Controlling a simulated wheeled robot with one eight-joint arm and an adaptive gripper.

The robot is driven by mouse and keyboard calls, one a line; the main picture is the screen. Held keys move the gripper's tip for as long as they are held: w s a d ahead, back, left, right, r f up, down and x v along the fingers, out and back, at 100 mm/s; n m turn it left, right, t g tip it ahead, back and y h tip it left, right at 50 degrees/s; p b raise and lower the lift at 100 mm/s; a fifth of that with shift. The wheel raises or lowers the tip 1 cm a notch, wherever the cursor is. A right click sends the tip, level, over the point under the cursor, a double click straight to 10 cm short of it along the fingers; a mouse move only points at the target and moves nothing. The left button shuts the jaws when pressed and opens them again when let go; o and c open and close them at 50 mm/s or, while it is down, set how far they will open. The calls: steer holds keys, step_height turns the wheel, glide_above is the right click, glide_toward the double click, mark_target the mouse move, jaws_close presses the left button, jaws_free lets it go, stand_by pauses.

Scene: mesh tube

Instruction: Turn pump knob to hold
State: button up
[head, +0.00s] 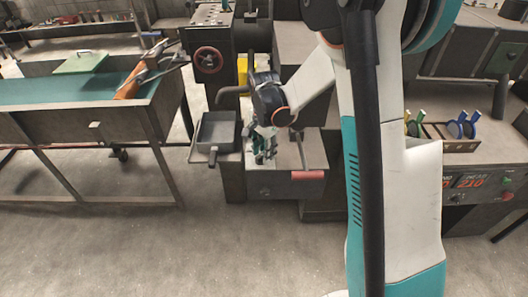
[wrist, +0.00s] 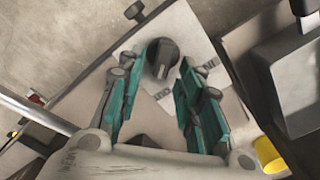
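The pump knob (wrist: 161,58) is a dark round knob with a raised grip bar, on a light square plate (wrist: 205,50) in the wrist view. My gripper (wrist: 160,82) is open, with its teal fingers on either side of the knob. The fingertips reach about level with the knob, and I see gaps between them and it. In the head view my gripper (head: 264,150) hangs over the grey machine front and hides the knob.
A dark square pan (head: 217,133) stands left of my gripper; its edge also shows in the wrist view (wrist: 285,75). A bar with a red grip (head: 307,175) lies to the right. A green-topped bench (head: 65,92) stands far left.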

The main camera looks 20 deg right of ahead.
steer(key=shift+c, duration=0.3)
jaws_close()
steer(key=n, duration=0.4)
steer(key=shift+w+a+n, duration=0.2)
steer(key=shift+w+n, duration=0.1)
steer(key=n, duration=0.5)
steer(key=shift+w+a, duration=0.15)
steer(key=shift+a, duration=0.15)
stand_by(0.4)
steer(key=shift+o, duration=0.3)
jaws_free()
